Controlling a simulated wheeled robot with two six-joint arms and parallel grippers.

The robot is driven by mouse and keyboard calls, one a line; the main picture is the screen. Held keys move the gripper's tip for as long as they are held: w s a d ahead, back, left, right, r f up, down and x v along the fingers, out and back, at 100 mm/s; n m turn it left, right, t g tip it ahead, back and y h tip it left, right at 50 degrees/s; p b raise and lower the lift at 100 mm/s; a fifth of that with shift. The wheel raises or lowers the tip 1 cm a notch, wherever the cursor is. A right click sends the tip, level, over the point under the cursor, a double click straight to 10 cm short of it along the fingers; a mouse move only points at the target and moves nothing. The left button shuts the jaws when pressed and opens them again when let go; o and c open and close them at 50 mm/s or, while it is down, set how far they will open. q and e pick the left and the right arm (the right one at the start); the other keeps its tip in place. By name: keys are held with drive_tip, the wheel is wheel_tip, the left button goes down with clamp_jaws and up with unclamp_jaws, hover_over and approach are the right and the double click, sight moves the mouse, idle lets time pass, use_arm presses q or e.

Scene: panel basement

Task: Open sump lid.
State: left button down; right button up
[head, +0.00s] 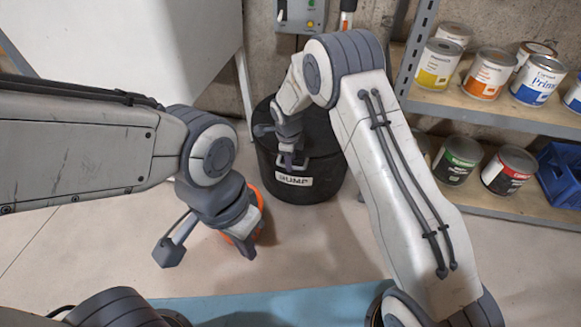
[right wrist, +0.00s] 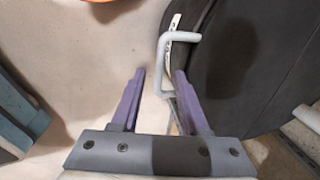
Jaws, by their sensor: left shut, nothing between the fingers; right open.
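The sump (head: 318,185) is a black round tub by the wall with a white SUMP label on its front. Its dark lid (head: 318,125) looks shut and also fills the right of the right wrist view (right wrist: 245,60). A pale U-shaped handle (right wrist: 163,62) sticks out at the lid's edge. My right gripper (head: 288,162) is open at the handle. In the right wrist view the handle's bar shows between its fingertips (right wrist: 160,75); I cannot tell whether they touch it. My left gripper (head: 246,248) is shut and empty, to the left and nearer than the sump.
Shelves with several paint cans (head: 483,72) and a blue crate (head: 561,175) stand at the right. An orange object (head: 258,212) is partly hidden behind my left gripper.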

drive_tip(key=shift+w+f, duration=0.2)
drive_tip(key=shift+f, duration=0.7)
clamp_jaws()
idle(0.8)
